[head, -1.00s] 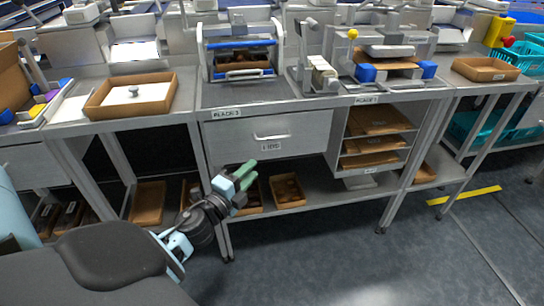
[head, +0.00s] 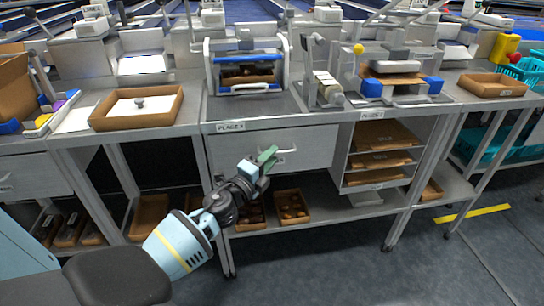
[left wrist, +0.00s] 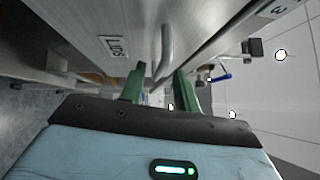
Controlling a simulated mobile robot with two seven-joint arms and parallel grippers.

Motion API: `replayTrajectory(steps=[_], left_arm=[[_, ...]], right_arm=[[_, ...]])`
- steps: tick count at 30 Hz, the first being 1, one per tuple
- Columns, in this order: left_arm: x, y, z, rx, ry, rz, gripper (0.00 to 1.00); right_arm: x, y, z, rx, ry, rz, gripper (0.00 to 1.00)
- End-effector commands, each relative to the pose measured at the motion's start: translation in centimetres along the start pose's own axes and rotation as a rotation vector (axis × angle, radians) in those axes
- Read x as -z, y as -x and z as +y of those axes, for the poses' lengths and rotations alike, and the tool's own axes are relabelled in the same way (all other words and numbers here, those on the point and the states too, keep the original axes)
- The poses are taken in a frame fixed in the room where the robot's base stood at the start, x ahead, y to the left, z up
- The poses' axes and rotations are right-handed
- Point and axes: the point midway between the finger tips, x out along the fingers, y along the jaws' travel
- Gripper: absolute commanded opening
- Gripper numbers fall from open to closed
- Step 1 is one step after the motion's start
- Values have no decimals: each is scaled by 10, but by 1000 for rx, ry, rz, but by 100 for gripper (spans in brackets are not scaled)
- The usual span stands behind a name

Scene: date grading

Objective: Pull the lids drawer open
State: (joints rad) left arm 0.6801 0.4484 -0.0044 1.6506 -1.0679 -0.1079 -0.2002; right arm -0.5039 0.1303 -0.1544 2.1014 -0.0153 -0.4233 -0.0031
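The lids drawer (head: 315,147) is a grey metal front under the middle bench top, and it looks closed. Its bar handle (head: 287,150) sits near the middle of the front. My left gripper (head: 268,157) is at the drawer front, its green fingertips beside the handle and partly in front of it. In the left wrist view the two green fingers (left wrist: 160,85) stand apart, with the curved handle (left wrist: 167,50) just ahead, in line with the gap. The LIDS label (left wrist: 113,47) shows there; in the head view my gripper hides it. My right gripper is not in view.
Right of the drawer is an open rack (head: 380,160) with brown trays. Below, boxes of dates (head: 292,206) stand on the lower shelf (head: 340,212). A device with a blue bar (head: 247,72) and a brown tray (head: 137,107) are on the bench. The floor in front is clear.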

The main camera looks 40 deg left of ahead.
Motion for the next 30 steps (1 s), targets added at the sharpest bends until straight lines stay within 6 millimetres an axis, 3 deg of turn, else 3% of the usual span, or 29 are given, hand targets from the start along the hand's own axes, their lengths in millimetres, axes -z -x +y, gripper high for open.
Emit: replayTrajectory(steps=[4,14,21,30], left_arm=[[0,-10,0,0,0,1,32],[0,-12,0,-1,0,1,32],[0,-11,0,-1,0,0,0],[0,-11,0,-1,1,0,0]], right_arm=[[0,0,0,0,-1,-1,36],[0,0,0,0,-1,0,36],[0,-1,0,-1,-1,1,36],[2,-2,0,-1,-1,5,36]])
